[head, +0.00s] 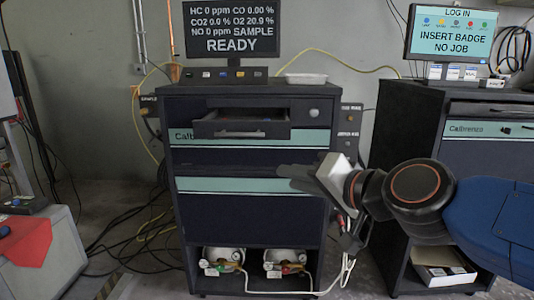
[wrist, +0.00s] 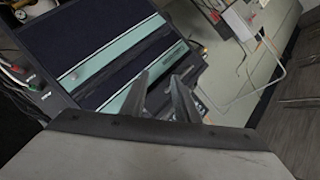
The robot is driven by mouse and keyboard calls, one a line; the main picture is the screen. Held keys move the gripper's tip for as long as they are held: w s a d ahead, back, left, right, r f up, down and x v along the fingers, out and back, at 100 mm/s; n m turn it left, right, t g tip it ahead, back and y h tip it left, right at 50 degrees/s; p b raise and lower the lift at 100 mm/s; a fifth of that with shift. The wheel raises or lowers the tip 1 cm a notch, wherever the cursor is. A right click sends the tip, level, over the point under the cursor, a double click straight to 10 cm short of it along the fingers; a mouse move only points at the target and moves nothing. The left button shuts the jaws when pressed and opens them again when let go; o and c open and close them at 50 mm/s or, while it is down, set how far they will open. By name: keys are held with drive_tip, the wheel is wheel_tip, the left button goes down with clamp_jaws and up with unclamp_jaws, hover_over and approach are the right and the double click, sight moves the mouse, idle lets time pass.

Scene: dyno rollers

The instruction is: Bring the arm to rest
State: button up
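My gripper (head: 297,178) is at the end of my arm, which reaches in from the right in the head view. It is in front of the dark blue Calbrenzo cabinet (head: 250,215), near its right side. In the wrist view the two grey fingers of my gripper (wrist: 163,95) stand apart with nothing between them. The cabinet's dark front with teal stripes (wrist: 90,50) shows tilted behind them. I cannot tell the exact gap between the fingers and the cabinet.
The cabinet's top drawer (head: 240,124) is pulled out. A monitor (head: 231,28) reading READY and a white tray (head: 302,79) are on top. A second cabinet (head: 410,125) is at right. Cables (head: 125,235) lie on the floor at left.

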drive_tip(key=s+d+f+n+g+h, duration=0.1)
drive_tip(key=s+d+f+g+h, duration=0.1)
drive_tip(key=d+f, duration=0.5)
drive_tip(key=s+d+f+n+g+h, duration=0.1)
drive_tip(key=s+d+f+g+h, duration=0.2)
drive_tip(key=s+d+f, duration=0.4)
drive_tip(key=s+d+f+n+g+h, duration=0.1)
drive_tip(key=s+d+f+g+h, duration=0.1)
drive_tip(key=s+d+f, duration=0.3)
drive_tip(key=d+f+h, duration=0.1)
drive_tip(key=d+f, duration=0.3)
drive_tip(key=shift+f+h, duration=0.15)
drive_tip(key=shift+h, duration=0.25)
drive_tip(key=shift+w, duration=0.1)
